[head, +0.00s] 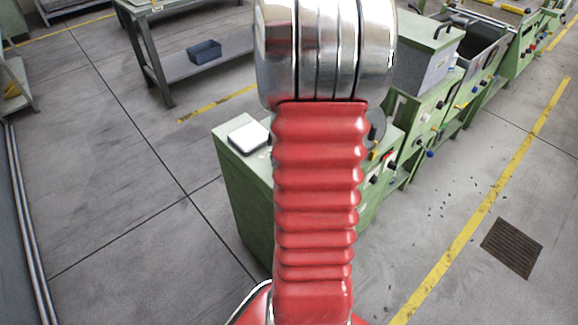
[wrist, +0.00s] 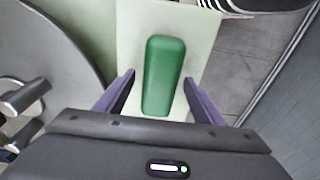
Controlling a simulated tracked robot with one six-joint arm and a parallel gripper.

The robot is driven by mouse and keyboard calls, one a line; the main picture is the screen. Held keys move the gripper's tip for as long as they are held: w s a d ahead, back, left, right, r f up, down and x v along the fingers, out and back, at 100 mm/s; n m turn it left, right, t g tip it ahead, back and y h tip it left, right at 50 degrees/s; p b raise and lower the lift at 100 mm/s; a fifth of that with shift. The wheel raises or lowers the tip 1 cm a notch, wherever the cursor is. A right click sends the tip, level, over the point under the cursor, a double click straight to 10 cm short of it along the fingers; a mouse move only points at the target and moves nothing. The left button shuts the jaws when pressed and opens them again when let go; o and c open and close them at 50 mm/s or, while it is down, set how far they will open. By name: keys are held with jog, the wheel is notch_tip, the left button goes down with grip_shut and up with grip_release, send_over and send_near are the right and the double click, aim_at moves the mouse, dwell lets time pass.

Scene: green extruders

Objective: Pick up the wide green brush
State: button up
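The wide green brush (wrist: 163,72) shows in the wrist view as a long, rounded green block, on or above a pale green surface (wrist: 205,35). My gripper (wrist: 158,80) is open, with one purple-grey finger on each side of the brush and a visible gap to each. The near end of the brush lies between the fingers in the picture, and its far end reaches past the fingertips. I cannot tell how far the fingers are above or around it. In the head view my red arm hides the gripper, and the brush does not show.
In the head view a green machine cabinet (head: 240,205) stands behind my arm, with a white flat box (head: 248,137) on top. A green machine line runs to the upper right. A workbench (head: 200,62) holds a blue bin (head: 205,51). Floor at left is clear.

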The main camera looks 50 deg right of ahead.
jog(key=c, duration=1.2)
jog(key=shift+o, duration=0.2)
notch_tip(320, 180, up, 10)
dwell(0.3)
jog(key=o, duration=0.6)
jog(key=shift+w, duration=0.1)
jog(key=c, duration=0.4)
